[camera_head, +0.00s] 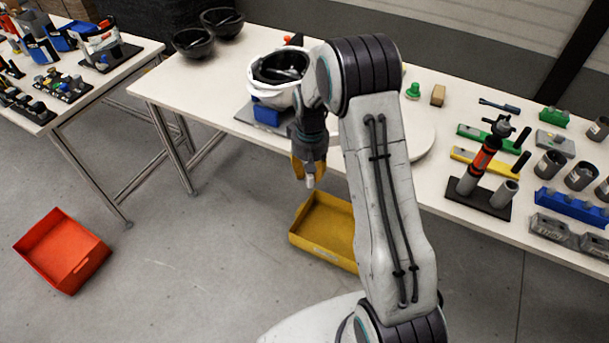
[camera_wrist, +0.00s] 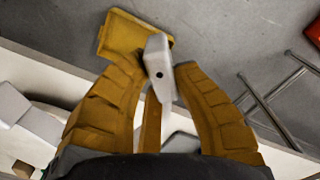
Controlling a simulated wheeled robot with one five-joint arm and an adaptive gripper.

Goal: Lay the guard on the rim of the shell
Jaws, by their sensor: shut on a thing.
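The white shell (camera_head: 258,90), with a dark inside, sits on a blue block on the long table. Two black shells (camera_head: 193,41) (camera_head: 222,22) lie at the table's back left corner. My gripper (camera_head: 310,176) points down past the table's front edge, in front of and below the white shell. It is shut on a small pale grey piece, seemingly the guard (camera_wrist: 158,68), with a dark hole in its face. The guard's tip (camera_head: 310,181) shows below the fingers in the head view. My arm covers part of the table right of the white shell.
A yellow bin (camera_head: 326,229) stands on the floor below my gripper, and a red bin (camera_head: 62,250) at the left. The long table's (camera_head: 172,91) right part is crowded with tools, cups and blocks. A second table (camera_head: 118,72) stands at the left.

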